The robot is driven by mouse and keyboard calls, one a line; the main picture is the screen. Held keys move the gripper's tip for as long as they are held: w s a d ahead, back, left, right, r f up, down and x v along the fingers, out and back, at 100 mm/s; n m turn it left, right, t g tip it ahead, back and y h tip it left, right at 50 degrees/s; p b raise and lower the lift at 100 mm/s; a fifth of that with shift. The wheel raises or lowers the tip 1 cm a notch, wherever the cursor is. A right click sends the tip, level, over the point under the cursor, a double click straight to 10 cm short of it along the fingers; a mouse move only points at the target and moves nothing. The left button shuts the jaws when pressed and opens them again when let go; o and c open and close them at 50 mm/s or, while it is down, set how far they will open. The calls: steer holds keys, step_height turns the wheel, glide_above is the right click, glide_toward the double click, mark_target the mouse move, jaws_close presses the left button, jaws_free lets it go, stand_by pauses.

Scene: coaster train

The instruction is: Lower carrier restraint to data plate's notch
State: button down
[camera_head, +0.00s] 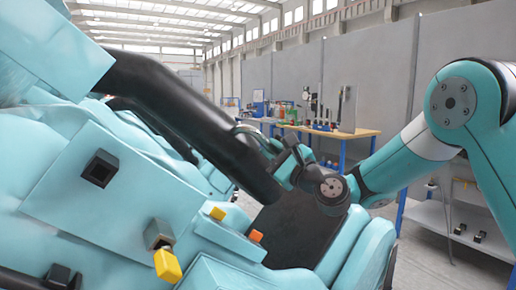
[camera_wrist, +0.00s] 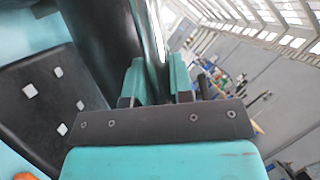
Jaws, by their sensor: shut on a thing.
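The carrier restraint, a thick black padded bar (camera_head: 170,100), slants down from the upper left to above the seat in the head view. It also shows as a black curved form (camera_wrist: 98,40) in the wrist view. A thin metal grab handle (camera_head: 250,131) is on its side. My gripper (camera_head: 283,160) is at this handle, right of the bar's lower part. In the wrist view my gripper's teal fingers (camera_wrist: 157,78) stand either side of the handle's shiny bar (camera_wrist: 156,32), shut on it. I cannot make out the data plate or its notch for certain.
A teal car body (camera_head: 90,190) with black square sockets fills the left. A dark seat (camera_head: 290,235) lies below the bar. A workbench (camera_head: 340,132) stands behind.

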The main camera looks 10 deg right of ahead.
steer(key=shift+s+a+f, duration=0.1)
steer(key=shift+a+f, duration=0.15)
steer(key=shift+f, duration=0.25)
steer(key=c, duration=1)
jaws_free()
steer(key=shift+r, duration=0.1)
steer(key=shift+s+d+b, duration=0.1)
steer(key=shift+d+b, duration=0.05)
steer(key=shift+b, duration=0.2)
steer(key=b+v, duration=1.3)
steer(key=v, duration=0.4)
steer(key=shift+b, duration=0.4)
